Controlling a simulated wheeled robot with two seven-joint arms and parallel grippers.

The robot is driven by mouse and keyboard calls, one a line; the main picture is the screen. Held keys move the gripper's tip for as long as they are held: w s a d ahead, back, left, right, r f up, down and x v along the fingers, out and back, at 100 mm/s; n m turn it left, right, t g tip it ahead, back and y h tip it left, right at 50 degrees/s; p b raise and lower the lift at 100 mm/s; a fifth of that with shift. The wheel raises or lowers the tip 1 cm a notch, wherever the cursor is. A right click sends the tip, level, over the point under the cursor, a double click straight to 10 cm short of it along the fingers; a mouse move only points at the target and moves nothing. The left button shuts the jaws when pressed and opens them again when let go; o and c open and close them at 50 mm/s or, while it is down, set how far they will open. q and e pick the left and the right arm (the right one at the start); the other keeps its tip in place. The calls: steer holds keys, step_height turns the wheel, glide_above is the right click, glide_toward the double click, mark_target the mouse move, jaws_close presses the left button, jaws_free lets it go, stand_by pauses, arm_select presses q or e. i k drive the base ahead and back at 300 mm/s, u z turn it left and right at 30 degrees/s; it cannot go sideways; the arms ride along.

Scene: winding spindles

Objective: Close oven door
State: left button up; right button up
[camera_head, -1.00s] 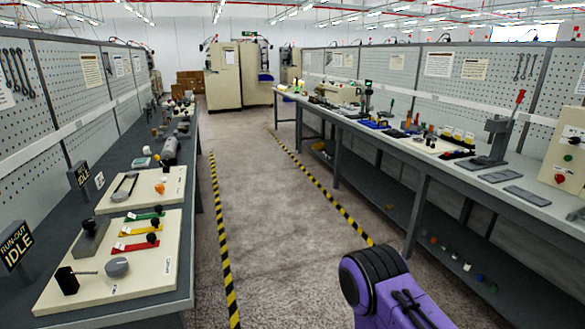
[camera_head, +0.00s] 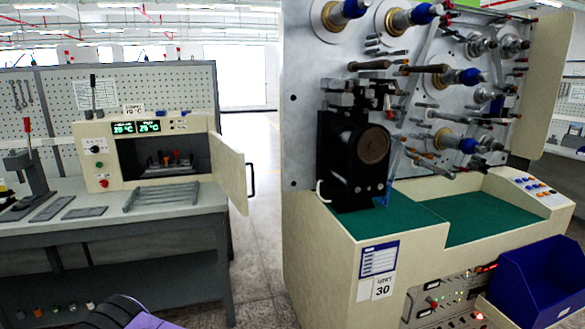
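The oven (camera_head: 98,150) is a cream box on the end of the grey bench at the left, with two green-lit displays on its front. Its door (camera_head: 231,174) is hinged at the right side and stands open, swung out toward me. A dark handle (camera_head: 251,180) is on the door's outer face. Inside the dark chamber, small items (camera_head: 178,160) sit on a tray or rack. A purple and black part of my own arm shows at the bottom left edge. Neither of my grippers' fingers show.
A large winding machine (camera_head: 305,215) with many spindles fills the right side. A blue bin (camera_head: 540,275) stands at its front right. Clear floor (camera_head: 265,190) runs between the bench (camera_head: 110,225) and the machine. A rack of bars (camera_head: 160,195) lies before the oven.

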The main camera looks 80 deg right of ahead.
mark_target(229, 163)
steer(key=i, duration=0.7)
steer(key=z, duration=3.35)
steer(key=i, duration=0.65)
